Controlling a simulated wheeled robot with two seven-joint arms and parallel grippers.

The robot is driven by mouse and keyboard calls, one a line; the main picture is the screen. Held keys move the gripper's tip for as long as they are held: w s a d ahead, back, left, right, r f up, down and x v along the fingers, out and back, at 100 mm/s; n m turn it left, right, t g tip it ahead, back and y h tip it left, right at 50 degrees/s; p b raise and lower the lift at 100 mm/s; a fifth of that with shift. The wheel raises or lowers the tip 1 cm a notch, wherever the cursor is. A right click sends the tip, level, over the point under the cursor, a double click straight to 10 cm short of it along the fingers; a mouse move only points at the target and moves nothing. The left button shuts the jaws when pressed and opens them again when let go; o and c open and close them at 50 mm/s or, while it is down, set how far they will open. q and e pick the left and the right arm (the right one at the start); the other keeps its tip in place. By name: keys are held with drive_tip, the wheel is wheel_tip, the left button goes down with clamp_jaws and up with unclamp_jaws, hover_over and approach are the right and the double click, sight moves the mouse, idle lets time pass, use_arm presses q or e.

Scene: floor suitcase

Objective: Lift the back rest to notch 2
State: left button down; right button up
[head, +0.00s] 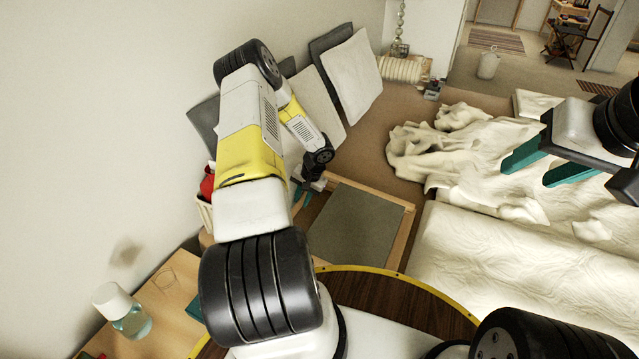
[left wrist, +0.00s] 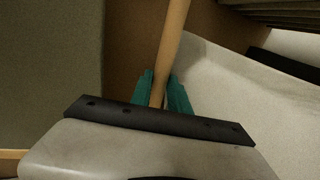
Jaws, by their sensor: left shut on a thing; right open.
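The back rest, a light wooden frame (head: 402,240) with a grey-green panel (head: 355,225), is low in the middle of the head view, beyond my base. Its left side is partly hidden by my left arm. My left gripper (head: 304,192) is at its far left corner. In the left wrist view, the teal fingers (left wrist: 162,92) are shut around a round wooden bar (left wrist: 172,45) beside the grey panel (left wrist: 50,70). Notches are not visible, so I cannot tell which one is in use. My right gripper (head: 545,166) is open and empty above the bed, at the right.
A bed (head: 510,255) with a crumpled cream blanket (head: 480,150) fills the right. Pillows (head: 353,75) lean on the left wall. A side table (head: 165,325) with a bottle (head: 125,312) stands at lower left. Carpet is clear beyond the frame.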

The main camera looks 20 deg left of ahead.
use_arm(q)
drive_tip(key=d+r+y, duration=0.4)
drive_tip(key=d+r, duration=0.2)
drive_tip(key=r, duration=0.5)
drive_tip(key=s+d+r+y, duration=0.1)
drive_tip(key=d+r+y, duration=0.3)
drive_tip(key=d+r, duration=0.3)
drive_tip(key=shift+d+r+t+y, duration=0.15)
drive_tip(key=shift+r+t+y, duration=0.15)
drive_tip(key=shift+r, duration=2.15)
drive_tip(key=c, duration=1.3)
unclamp_jaws()
drive_tip(key=shift+o, duration=0.2)
